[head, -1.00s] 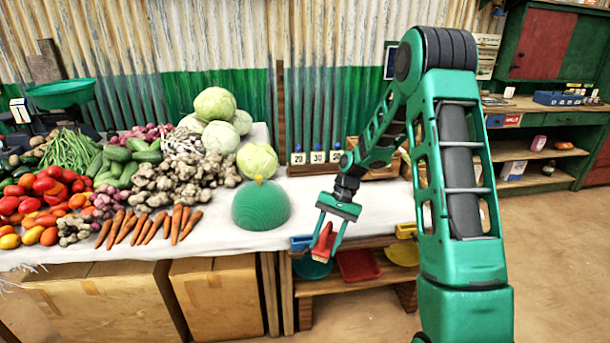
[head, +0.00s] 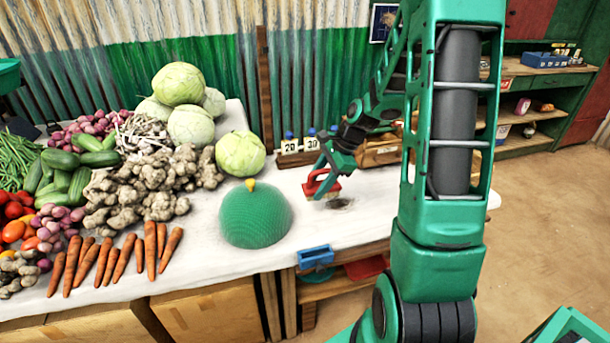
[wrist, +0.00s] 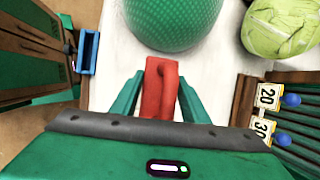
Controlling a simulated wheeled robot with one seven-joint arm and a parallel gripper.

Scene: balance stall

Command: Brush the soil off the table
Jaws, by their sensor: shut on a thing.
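My gripper (head: 322,184) is shut on a red brush (head: 325,187) and holds it low at the white-covered table (head: 300,240), right of the green dome. In the wrist view the red handle of the brush (wrist: 160,92) sits between the two green fingers (wrist: 158,98). A small dark patch of soil (head: 340,203) lies on the cloth just beside the brush, toward the table's right end. I cannot tell whether the bristles touch the cloth. The soil does not show in the wrist view.
A green woven dome (head: 255,215) stands left of my gripper, with cabbages (head: 240,154) and carrots (head: 150,248) beyond. Number cards (head: 290,147) stand along the back edge. A blue tray (head: 315,256) is at the table's front edge. Bare cloth lies between the dome and the soil.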

